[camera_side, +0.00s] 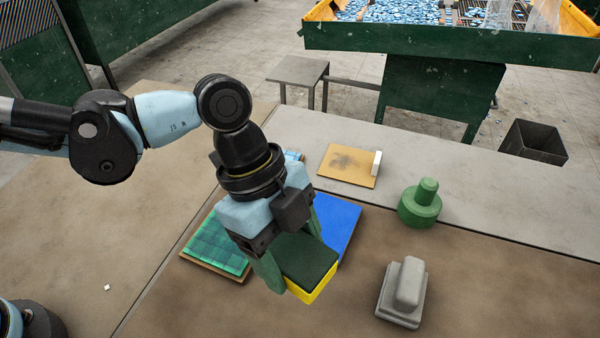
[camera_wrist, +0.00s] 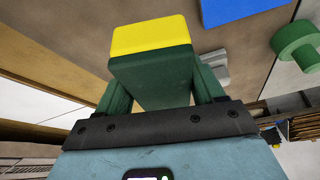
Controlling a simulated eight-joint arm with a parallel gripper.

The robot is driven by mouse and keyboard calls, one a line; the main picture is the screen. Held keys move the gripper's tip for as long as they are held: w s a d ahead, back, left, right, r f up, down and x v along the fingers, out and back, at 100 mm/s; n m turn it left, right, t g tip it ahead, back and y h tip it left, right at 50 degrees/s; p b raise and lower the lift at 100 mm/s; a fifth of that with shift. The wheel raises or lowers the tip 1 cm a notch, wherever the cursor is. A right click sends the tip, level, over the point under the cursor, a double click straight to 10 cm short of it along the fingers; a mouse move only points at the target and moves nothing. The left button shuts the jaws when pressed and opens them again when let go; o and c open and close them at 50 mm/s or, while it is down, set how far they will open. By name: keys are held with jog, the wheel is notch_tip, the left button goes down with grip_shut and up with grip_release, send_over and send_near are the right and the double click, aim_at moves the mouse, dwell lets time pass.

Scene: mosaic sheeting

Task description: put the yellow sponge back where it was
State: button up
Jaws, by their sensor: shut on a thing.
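The yellow sponge (camera_side: 318,287) has a dark green pad on its upper face. My gripper (camera_side: 294,257), with green fingers, is shut on it, one finger at each side. In the side view the sponge overlaps the near edge of a flat blue panel (camera_side: 340,222); it looks raised, but its height above the table is hard to tell. In the wrist view the yellow sponge (camera_wrist: 150,36) sits between the fingers of my gripper (camera_wrist: 160,72), with the blue panel (camera_wrist: 240,8) apart from it. The sponge's underside is hidden in the side view.
A teal tiled board (camera_side: 216,243) lies left of my gripper. A tan board (camera_side: 342,166) with a white block (camera_side: 376,163) lies behind. A green knobbed tool (camera_side: 420,204) and a grey handled block (camera_side: 403,294) stand to the right. The brown table's left front is mostly clear.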

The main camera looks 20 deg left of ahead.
aim_at(295, 268)
jog(key=s+d, duration=0.2)
jog(key=shift+s+f+m, duration=0.15)
jog(key=shift+s+m, duration=0.15)
jog(key=shift+m, duration=0.1)
jog(key=f, duration=0.4)
jog(key=shift+s+d, duration=0.15)
jog(key=shift+s, duration=0.05)
jog(key=shift+f, duration=2)
jog(key=shift+f, duration=0.15)
jog(key=o, duration=0.9)
jog(key=shift+o, duration=0.2)
